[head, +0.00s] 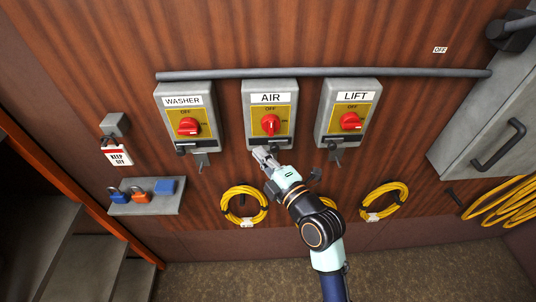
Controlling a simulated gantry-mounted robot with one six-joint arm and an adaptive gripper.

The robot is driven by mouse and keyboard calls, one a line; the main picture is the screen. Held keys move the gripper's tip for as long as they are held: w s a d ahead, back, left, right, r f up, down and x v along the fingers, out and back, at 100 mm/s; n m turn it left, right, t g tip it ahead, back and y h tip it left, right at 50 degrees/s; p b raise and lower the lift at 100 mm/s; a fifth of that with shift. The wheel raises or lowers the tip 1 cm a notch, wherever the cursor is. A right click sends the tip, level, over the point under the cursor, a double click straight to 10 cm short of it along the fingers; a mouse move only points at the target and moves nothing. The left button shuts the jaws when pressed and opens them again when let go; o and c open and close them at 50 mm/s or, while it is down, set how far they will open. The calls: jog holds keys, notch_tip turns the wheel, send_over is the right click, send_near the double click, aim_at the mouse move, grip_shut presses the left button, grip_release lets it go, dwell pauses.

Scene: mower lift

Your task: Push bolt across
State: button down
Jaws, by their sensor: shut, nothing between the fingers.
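Three grey switch boxes hang on the wooden wall: the WASHER box (187,117), the AIR box (271,114) and the LIFT box (348,112). Each has a red rotary knob on a yellow plate. A small dark bolt (256,145) shows at the lower edge of the AIR box, partly hidden by my gripper. Similar bolts sit under the WASHER box (186,150) and the LIFT box (331,144). My gripper (262,153) is shut and empty, just below the AIR box by its bolt. I cannot tell whether it touches the bolt.
A shelf (150,209) at the left holds blue and orange padlocks. A KEEP OFF tag (117,155) hangs above it. Coiled yellow cables (243,205) hang below the boxes. A grey cabinet (491,118) stands at the right. A conduit (325,73) runs above the boxes.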

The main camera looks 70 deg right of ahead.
jog(key=w+a+b+v, duration=0.1)
jog(key=b+v, duration=0.1)
jog(key=v, duration=0.7)
jog(key=shift+s+a, duration=0.25)
jog(key=shift+r, duration=0.1)
jog(key=w+a+f+m+y, duration=0.3)
jog(key=w+a+y, duration=0.5)
jog(key=w+a, duration=0.7)
jog(key=w+a+f+m+g+y, duration=0.15)
jog(key=a+m+y, duration=0.3)
jog(key=a, duration=1.65)
notch_tip(320, 180, up, 17)
jog(key=p, duration=1.7)
jog(key=shift+w+d+m, duration=0.2)
jog(key=shift+d+m, duration=0.05)
jog(key=shift+m, duration=0.2)
